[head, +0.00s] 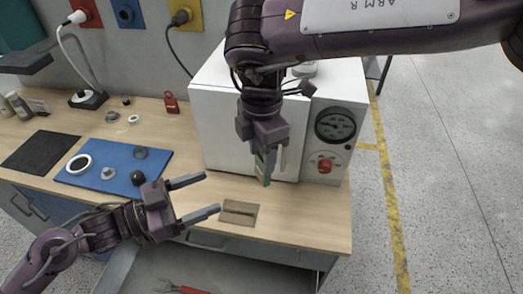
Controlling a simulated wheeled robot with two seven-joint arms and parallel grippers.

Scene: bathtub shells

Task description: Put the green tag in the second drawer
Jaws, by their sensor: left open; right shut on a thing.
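The green tag (262,170) is a thin green piece at the fingers of my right gripper (270,165), which points down and is shut on it. Tag and gripper are in front of the white oven, above the wooden bench top; the fingers partly hide the tag. My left gripper (210,193) is open and empty over the front part of the bench, left of the tag. An open drawer (225,268) shows at the bottom of the view, below the bench edge. I cannot tell which drawer in the stack it is.
A red-handled tool (182,289) lies in the open drawer. The white oven (225,125) stands at the back right. A blue mat (115,165) with several small parts, a black mat (40,150) and a red padlock (171,103) are on the left.

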